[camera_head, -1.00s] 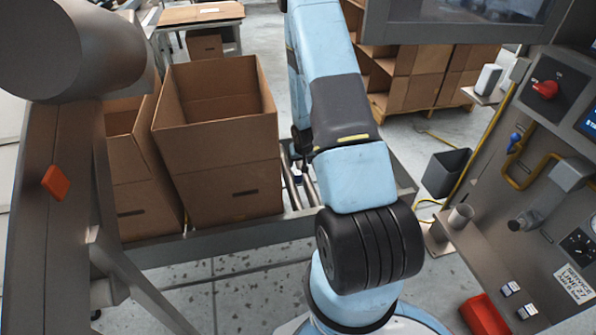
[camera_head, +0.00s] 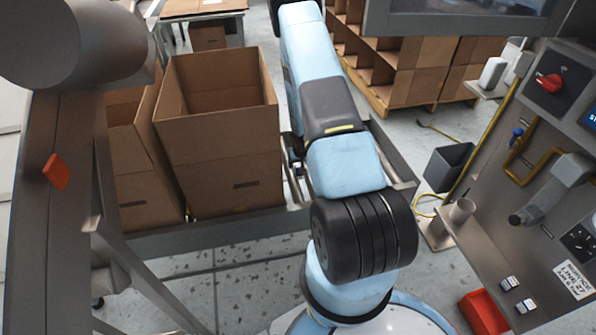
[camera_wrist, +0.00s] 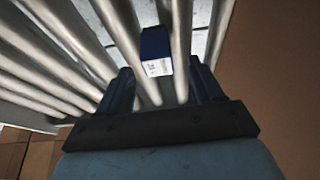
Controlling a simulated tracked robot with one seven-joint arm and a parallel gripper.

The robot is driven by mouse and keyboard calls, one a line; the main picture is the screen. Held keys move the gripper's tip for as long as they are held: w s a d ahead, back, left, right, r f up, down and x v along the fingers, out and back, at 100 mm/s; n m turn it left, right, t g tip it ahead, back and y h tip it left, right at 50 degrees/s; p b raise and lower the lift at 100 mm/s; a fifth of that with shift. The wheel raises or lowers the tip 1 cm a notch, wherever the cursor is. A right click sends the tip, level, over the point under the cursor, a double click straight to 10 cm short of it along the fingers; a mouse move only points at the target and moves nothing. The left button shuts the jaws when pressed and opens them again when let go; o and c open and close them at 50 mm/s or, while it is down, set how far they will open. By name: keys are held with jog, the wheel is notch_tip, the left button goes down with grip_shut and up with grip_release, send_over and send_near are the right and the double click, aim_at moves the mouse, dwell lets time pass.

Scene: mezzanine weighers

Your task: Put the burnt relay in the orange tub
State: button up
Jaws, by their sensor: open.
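A small dark-blue block with a white label (camera_wrist: 157,52), which looks like the relay, lies on the metal rollers in the wrist view. Burn marks cannot be made out. My gripper (camera_wrist: 160,82) is open, its two dark fingers pointing at the block, one to each side of its line. The block appears just beyond the fingertips, and I see no contact. In the head view my gripper is mostly hidden behind my blue arm. The orange tub (camera_head: 484,313), red-orange in the picture, stands at the lower right beside the grey panel.
A tall open carton (camera_head: 222,150) stands on the roller conveyor (camera_head: 220,228) left of my arm, with another carton (camera_head: 142,165) beside it. A control panel (camera_head: 540,200) with two small labelled blocks is at right. A dark bin (camera_head: 447,167) stands behind it.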

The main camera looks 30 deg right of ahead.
aim_at(299, 164)
jog(key=shift+x, duration=2.3)
jog(key=c, duration=1.2)
jog(key=shift+o, duration=0.2)
jog(key=shift+r, duration=0.15)
